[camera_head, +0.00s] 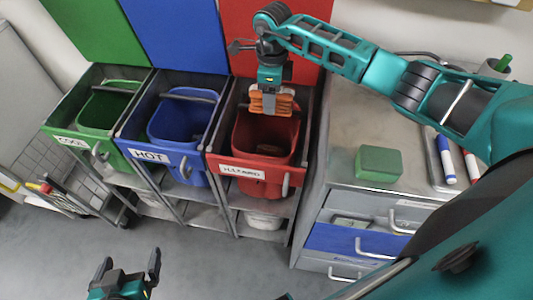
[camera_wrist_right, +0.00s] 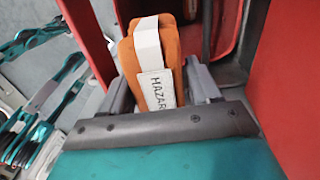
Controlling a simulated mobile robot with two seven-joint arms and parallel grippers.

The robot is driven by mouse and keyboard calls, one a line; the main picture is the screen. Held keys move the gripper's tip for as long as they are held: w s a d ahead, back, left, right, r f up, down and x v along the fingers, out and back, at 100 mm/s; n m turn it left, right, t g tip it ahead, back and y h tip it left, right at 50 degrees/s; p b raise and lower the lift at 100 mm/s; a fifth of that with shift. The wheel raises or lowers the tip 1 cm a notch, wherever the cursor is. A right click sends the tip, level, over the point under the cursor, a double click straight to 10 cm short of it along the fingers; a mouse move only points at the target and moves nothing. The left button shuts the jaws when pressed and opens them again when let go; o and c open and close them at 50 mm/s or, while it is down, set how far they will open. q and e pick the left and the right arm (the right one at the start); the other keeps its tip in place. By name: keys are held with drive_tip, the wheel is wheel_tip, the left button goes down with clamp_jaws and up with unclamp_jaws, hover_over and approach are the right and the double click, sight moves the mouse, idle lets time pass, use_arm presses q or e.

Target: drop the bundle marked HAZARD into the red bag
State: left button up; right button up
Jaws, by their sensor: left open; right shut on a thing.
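The orange bundle (camera_head: 284,104) has a white band and a label reading HAZARD in the right wrist view (camera_wrist_right: 158,90). My right gripper (camera_head: 270,91) is shut on it and holds it over the back part of the red bag's opening. The red bag (camera_head: 246,140) hangs open in a frame with a HAZARD label (camera_head: 241,171), below a red panel. Something orange shows faintly inside it, partly hidden. My left gripper (camera_head: 129,266) is open and empty, low at the left over the floor.
A blue bag (camera_head: 170,128) labelled HOT and a green bag (camera_head: 97,112) stand in frames to the left. A drawer cabinet (camera_head: 345,150) on the right carries a green block (camera_head: 378,163) and a tray of markers (camera_head: 445,160). Floor in front is clear.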

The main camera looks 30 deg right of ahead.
drive_tip(key=shift+f+b, duration=0.6)
drive_tip(key=shift+f, duration=2.35)
drive_tip(key=o, duration=1.2)
drive_tip(key=shift+o, duration=0.2)
wheel_tip(320, 180, up, 13)
drive_tip(key=shift+f, duration=0.1)
